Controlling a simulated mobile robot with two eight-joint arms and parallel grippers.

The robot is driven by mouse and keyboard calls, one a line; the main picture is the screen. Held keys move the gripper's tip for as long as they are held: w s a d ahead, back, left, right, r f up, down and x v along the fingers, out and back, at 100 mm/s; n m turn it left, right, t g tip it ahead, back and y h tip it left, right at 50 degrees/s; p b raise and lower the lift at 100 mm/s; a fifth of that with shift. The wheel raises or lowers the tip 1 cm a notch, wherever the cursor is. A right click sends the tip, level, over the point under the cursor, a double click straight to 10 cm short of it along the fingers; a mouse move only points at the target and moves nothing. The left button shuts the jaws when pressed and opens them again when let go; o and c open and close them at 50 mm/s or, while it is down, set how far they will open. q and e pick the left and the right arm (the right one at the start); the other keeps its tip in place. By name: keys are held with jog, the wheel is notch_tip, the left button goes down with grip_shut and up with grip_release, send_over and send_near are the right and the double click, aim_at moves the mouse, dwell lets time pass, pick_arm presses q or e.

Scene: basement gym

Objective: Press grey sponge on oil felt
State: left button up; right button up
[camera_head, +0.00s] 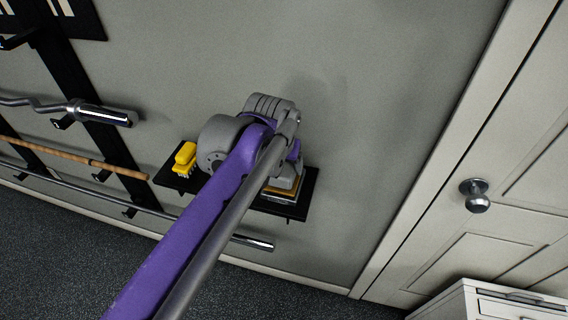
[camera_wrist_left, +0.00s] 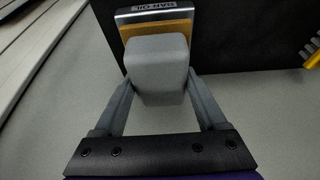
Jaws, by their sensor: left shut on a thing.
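My left gripper (camera_wrist_left: 159,84) is shut on the grey sponge (camera_wrist_left: 158,62), a rounded block between its two fingers in the left wrist view. Just beyond the sponge lies the orange oil felt (camera_wrist_left: 133,29) in a silver tin (camera_wrist_left: 152,13) with a dark label. The sponge overlaps the near part of the felt in this view; I cannot tell whether they touch. In the head view, my purple left arm reaches to the black wall shelf (camera_head: 296,205) and hides the sponge and most of the tin. A strip of the felt (camera_head: 282,192) shows below the wrist. My right gripper is not in view.
A yellow brush (camera_head: 185,158) stands at the shelf's left end and shows at the right edge of the left wrist view (camera_wrist_left: 314,52). Bars on a wall rack (camera_head: 100,114) lie to the left. A white door (camera_head: 500,190) and cabinet (camera_head: 495,302) are right.

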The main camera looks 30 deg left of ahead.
aim_at(284, 164)
pick_arm(q)
jog(key=shift+f+b, duration=0.35)
jog(key=shift+f, duration=0.4)
dwell(0.4)
dwell(0.5)
notch_tip(284, 164, up, 7)
jog(key=p, duration=0.6)
jog(key=shift+r, duration=0.1)
dwell(0.8)
